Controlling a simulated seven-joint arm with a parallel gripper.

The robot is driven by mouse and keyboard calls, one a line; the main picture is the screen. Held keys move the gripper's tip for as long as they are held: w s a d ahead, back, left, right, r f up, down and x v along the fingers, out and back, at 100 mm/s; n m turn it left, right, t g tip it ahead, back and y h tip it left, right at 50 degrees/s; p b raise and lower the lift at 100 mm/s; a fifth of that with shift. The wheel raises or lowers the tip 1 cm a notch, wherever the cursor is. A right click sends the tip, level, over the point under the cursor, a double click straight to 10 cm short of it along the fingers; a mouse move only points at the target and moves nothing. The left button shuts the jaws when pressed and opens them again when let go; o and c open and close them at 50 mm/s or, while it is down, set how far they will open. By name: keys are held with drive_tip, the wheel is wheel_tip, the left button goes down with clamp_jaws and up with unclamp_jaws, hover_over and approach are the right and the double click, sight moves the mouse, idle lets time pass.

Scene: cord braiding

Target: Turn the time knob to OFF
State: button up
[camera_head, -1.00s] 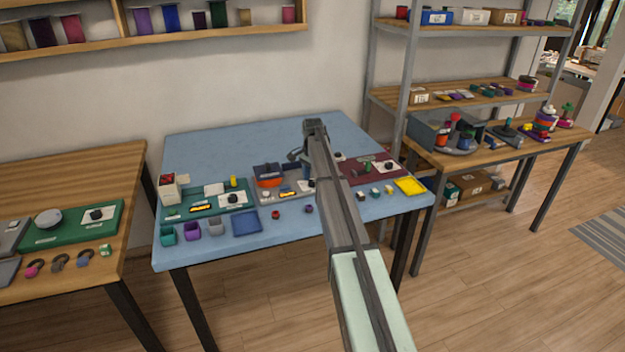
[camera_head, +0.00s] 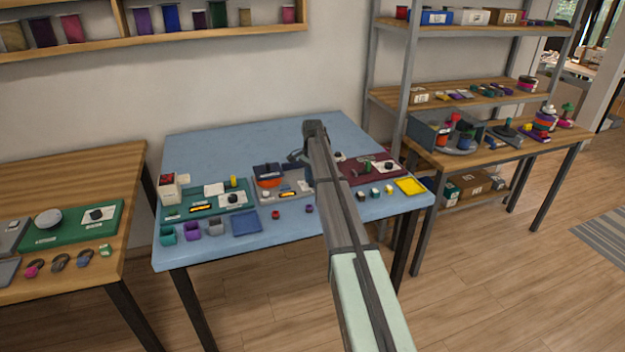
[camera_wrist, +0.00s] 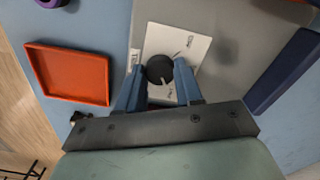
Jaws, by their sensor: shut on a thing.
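In the wrist view a round black knob (camera_wrist: 158,70) with a light pointer line sits on a white label plate (camera_wrist: 196,48) with small print. The pointer line slants toward the lower right of that view; the print is too small to read for sure. The plate lies on a grey panel (camera_wrist: 235,40). My gripper (camera_wrist: 159,66) has its two blue fingers on either side of the knob, shut on it. In the head view my arm hides the knob and the fingertips; the grey panel (camera_head: 268,196) shows left of the arm.
An orange-red tray (camera_wrist: 72,75) lies left of the panel in the wrist view, and a dark blue block (camera_wrist: 288,70) lies at its right. In the head view a green panel (camera_head: 232,202) stands left and a dark red panel (camera_head: 350,177) right. The back of the blue table (camera_head: 225,143) is clear.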

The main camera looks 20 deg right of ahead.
drive_tip(key=shift+n, duration=0.4)
drive_tip(key=n, duration=0.4)
drive_tip(key=shift+n, duration=0.3)
drive_tip(key=n, duration=1.6)
drive_tip(key=shift+d, duration=0.1)
drive_tip(key=shift+n, duration=0.4)
drive_tip(key=o, duration=1)
drive_tip(key=shift+o, duration=0.2)
wheel_tip(320, 180, up, 14)
